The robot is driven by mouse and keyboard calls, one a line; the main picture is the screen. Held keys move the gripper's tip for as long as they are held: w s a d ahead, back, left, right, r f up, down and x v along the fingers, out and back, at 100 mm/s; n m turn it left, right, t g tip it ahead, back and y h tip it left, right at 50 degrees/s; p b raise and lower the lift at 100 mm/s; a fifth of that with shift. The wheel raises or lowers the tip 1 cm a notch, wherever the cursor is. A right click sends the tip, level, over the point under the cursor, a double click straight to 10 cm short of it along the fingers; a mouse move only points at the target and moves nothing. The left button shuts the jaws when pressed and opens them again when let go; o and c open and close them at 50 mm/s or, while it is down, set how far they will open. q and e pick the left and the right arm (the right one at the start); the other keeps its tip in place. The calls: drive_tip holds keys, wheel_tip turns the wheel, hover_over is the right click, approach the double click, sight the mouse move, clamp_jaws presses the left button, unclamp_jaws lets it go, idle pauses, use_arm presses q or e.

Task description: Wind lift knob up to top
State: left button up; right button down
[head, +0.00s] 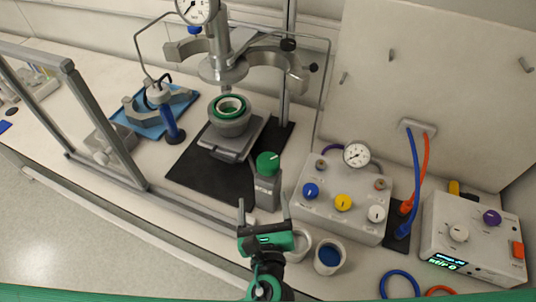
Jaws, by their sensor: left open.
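The green knob (267,162) sits on top of a small upright grey post (266,190) with lettering on its front, and I take it to be the lift knob. A white pointer line shows on the knob. My left gripper (263,201) is open and empty, its two fingers pointing up the picture toward the post, with the knob above the fingertips in the picture. I cannot tell how near they are in depth. A grey vessel (230,122) with a green ring stands on the lift platform (222,148), below the reactor head (222,68). My right gripper is not in view.
A grey control box (340,212) with coloured knobs and a gauge stands right of the post. Two cups, one with a blue inside (329,256), stand right of my gripper. A metal frame (108,125) crosses the left side. A blue tray (155,112) lies behind it.

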sight(268, 152)
use_arm(q)
drive_tip(key=w+p, duration=0.1)
drive_tip(key=w, duration=0.3)
drive_tip(key=w+r+m+p, duration=0.1)
drive_tip(key=w, duration=0.3)
drive_tip(key=w+d+m+p, duration=0.1)
drive_tip(key=w, duration=0.3)
drive_tip(key=shift+r+t+h, duration=0.3)
drive_tip(key=shift+t+h, duration=0.1)
drive_tip(key=shift+w+f+p, duration=0.1)
drive_tip(key=shift+w+p, duration=0.2)
drive_tip(key=shift+w, duration=0.35)
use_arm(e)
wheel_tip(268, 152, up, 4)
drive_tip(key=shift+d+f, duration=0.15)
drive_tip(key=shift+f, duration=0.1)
use_arm(q)
drive_tip(key=c, duration=1)
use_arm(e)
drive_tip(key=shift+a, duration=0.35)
